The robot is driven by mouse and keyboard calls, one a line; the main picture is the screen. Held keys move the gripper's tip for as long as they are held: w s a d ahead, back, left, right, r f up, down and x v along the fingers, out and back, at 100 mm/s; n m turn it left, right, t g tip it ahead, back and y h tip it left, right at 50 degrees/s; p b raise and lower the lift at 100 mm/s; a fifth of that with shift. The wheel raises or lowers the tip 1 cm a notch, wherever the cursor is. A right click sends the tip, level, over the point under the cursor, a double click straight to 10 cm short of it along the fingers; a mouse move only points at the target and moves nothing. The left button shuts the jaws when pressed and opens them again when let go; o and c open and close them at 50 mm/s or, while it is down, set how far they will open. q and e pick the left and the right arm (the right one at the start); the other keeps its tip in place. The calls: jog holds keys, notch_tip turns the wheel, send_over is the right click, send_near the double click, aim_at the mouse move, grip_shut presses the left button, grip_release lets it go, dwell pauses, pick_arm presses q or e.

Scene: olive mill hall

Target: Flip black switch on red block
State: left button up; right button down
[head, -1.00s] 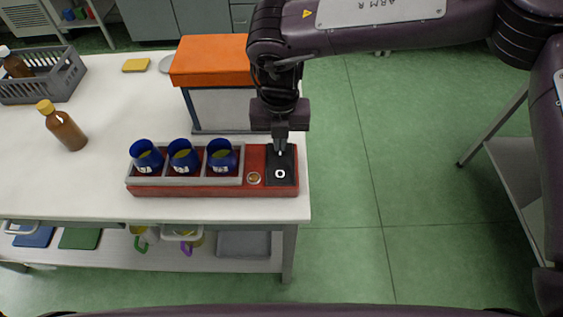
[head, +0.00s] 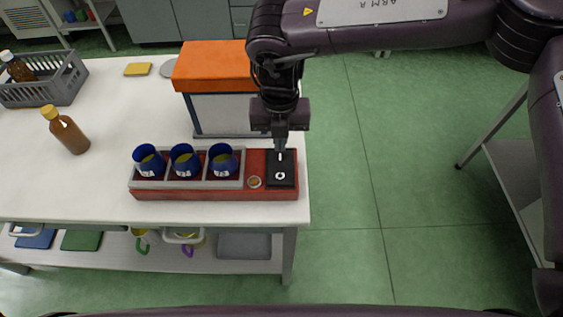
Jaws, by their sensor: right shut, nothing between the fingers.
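The red block (head: 210,194) lies along the front right edge of the white table. The black switch (head: 281,182) is set in its right end, with a white ring mark on its front half and a white line mark on its back half. My right gripper (head: 280,150) points down, shut and empty, with its fingertips at the back part of the switch. I cannot tell whether they touch it. A grey holder on the block carries three blue cups (head: 185,161). A small round tan button (head: 254,182) sits left of the switch. My left gripper is not in view.
An orange-topped box (head: 210,68) stands behind the block, close to my right arm. A brown bottle (head: 68,132), a grey crate (head: 45,82) and a yellow sponge (head: 138,69) are on the white table (head: 60,185). Green floor (head: 350,150) is clear to the right.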

aim_at(280, 156)
notch_tip(280, 156, up, 5)
jog(key=p, duration=0.3)
jog(key=shift+f, duration=0.2)
dwell(0.4)
